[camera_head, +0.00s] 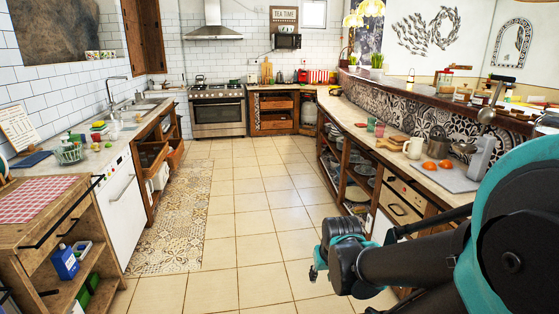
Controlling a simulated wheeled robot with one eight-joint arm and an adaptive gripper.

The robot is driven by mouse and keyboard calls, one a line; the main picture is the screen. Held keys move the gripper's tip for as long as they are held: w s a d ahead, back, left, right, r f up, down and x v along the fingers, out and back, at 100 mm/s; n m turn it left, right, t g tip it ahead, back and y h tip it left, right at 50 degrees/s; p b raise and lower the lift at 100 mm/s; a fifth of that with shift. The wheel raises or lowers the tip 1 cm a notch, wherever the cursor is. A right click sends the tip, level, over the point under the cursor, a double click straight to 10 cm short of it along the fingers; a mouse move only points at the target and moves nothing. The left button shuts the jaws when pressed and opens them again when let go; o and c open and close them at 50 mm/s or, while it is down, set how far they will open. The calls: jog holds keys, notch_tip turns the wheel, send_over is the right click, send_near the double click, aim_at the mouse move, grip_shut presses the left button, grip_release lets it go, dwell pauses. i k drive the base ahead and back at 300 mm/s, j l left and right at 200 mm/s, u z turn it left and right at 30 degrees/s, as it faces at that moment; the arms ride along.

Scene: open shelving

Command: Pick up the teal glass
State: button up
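A small teal glass (371,125) stands upright on the right-hand counter, beside a reddish glass (380,130). It is small in the picture and some way ahead of my arm. My gripper (316,272) is at the lower middle of the picture, over the tiled floor and left of the right counter's front. It is well apart from the glass. Its fingers are small and mostly turned away, so I cannot see whether they are open or shut. I see nothing held in it.
The right counter (345,112) also carries a cutting board (393,145), a white mug (413,148), a metal pot and orange fruits (429,165). Open shelves with dishes lie below it. The tiled floor (255,205) between the counters is clear. A stove (217,112) stands at the back.

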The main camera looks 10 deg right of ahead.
aim_at(372, 121)
jog(key=i+z, duration=0.15)
jog(key=i, duration=0.45)
jog(key=i+j+z, duration=0.1)
jog(key=i, duration=0.5)
jog(key=i+j+z, duration=0.15)
jog(key=i, duration=0.45)
jog(key=j, duration=0.1)
